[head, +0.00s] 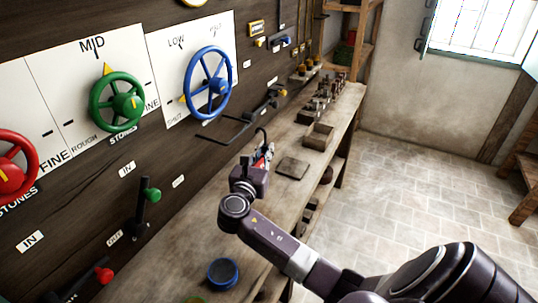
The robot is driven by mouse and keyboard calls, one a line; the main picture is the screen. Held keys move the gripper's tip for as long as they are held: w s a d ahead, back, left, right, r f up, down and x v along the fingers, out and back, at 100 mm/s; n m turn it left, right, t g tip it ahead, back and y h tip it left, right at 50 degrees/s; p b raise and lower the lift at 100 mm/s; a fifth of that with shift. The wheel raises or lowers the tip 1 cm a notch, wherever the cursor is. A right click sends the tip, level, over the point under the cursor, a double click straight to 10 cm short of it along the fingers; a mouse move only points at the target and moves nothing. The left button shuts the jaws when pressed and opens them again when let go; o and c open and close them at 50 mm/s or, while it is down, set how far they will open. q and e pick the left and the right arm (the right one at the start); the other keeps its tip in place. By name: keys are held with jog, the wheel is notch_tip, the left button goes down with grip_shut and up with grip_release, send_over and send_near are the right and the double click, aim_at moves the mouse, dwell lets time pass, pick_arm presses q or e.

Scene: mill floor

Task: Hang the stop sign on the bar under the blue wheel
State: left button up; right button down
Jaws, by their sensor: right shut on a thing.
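The blue wheel (208,83) is on the wall panel, with the dark bar (222,141) jutting out below it. My right gripper (261,160) is over the bench, to the right of and slightly lower in the picture than the bar. It is shut on the stop sign (269,152), which shows only as a small red and white piece, mostly hidden by the gripper. A dark curved hook (262,134) rises above the gripper. The sign looks apart from the bar. My left gripper is out of view.
The wooden bench (225,235) runs along the wall. It carries a flat dark plate (292,168), a wooden box (316,136) and a blue-topped round pot (223,272). Green (117,102) and red (12,166) wheels and levers (147,200) stick out left.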

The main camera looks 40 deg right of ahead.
jog(key=w+a+f+b, duration=0.2)
jog(key=w+b, duration=0.4)
jog(key=b, duration=0.1)
jog(key=shift+w+a+f, duration=0.2)
jog(key=shift+w+a, duration=0.15)
jog(key=shift+a, duration=0.05)
dwell(0.3)
jog(key=c, duration=1.9)
grip_release()
